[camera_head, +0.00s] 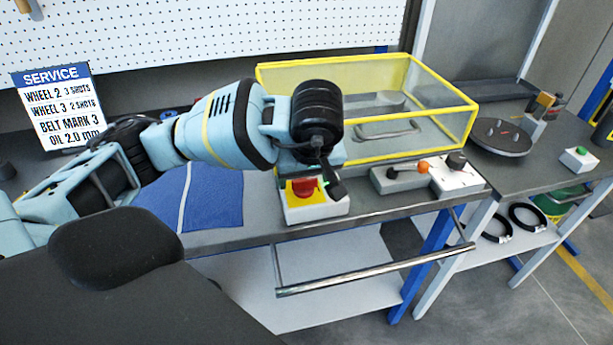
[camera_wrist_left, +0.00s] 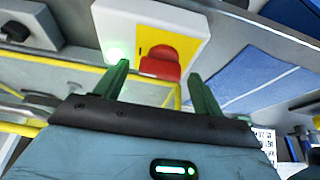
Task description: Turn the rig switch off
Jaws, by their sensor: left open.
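A white box (camera_head: 318,207) with a yellow plate and a red knob (camera_head: 303,187) stands at the bench's front edge. In the left wrist view the box (camera_wrist_left: 115,20) shows its red knob (camera_wrist_left: 160,65) and a glowing green lamp (camera_wrist_left: 116,50). My left gripper (camera_head: 328,182) is open over this box. In its wrist view the two fingertips (camera_wrist_left: 155,72) appear on either side of the red knob; contact cannot be told. Another white box (camera_head: 462,178) with a black knob stands further right. No label shows which is the rig switch. My right gripper is not in view.
A yellow-framed clear guard (camera_head: 440,100) stands behind the boxes. A grey box with an orange-ball lever (camera_head: 422,168) sits between the two white boxes. A blue cloth (camera_head: 215,200) lies left. A metal rail (camera_head: 375,270) runs along the front.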

